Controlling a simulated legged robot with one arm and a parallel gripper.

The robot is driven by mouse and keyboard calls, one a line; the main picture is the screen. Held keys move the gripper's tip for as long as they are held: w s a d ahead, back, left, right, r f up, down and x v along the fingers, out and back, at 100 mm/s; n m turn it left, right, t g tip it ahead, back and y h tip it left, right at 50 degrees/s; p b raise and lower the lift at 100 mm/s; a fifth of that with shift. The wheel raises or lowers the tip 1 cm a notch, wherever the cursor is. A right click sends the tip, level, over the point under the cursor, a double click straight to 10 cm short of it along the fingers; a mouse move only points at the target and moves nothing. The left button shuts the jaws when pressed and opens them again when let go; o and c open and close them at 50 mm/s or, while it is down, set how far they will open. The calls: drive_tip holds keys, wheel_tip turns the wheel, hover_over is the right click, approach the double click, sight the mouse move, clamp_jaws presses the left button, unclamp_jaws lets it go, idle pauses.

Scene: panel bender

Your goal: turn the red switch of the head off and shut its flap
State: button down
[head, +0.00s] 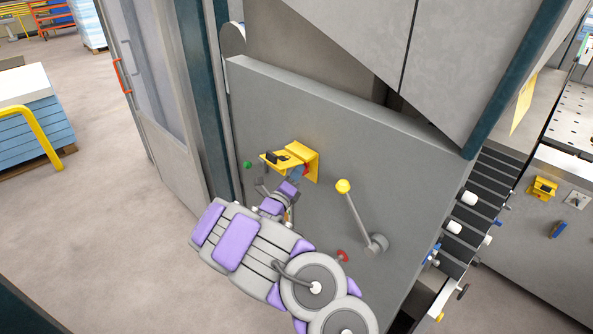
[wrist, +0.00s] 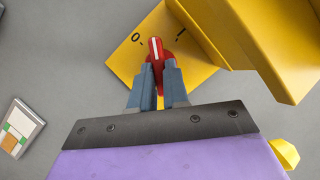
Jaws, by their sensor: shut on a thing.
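The red switch (wrist: 155,48) sits on a yellow plate (wrist: 122,65) in the wrist view. The plate has a 0 mark at left and an I mark at right, and the switch's white line points up between them. My gripper (wrist: 157,76) is shut on the red switch, one finger on each side. The yellow flap (wrist: 285,45) stands open, out from the panel, at the right in the wrist view. In the head view the flap (head: 285,152) juts out above my gripper (head: 297,174), and only a bit of red shows beside the fingertips.
A lever with a yellow knob (head: 343,186) is on the grey panel right of my arm. A red knob (head: 342,256) is below it, close to my arm. A green button (head: 248,165) is at left. Another yellow box (head: 543,188) is on the machine at far right.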

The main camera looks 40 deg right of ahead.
drive_tip(key=shift+w+a+n+t, duration=0.1)
drive_tip(key=shift+n+t, duration=0.2)
drive_tip(key=shift+n, duration=0.2)
drive_tip(key=c, duration=1.3)
unclamp_jaws()
drive_tip(key=shift+w+f, duration=0.1)
drive_tip(key=shift+w, duration=0.05)
drive_tip(key=shift+o, duration=0.9)
drive_tip(key=p+v, duration=0.1)
drive_tip(key=v, duration=1.6)
drive_tip(key=shift+s+a+r, duration=0.2)
drive_tip(key=shift+a+r, duration=0.1)
drive_tip(key=shift+r, duration=0.05)
drive_tip(key=shift+o, duration=0.3)
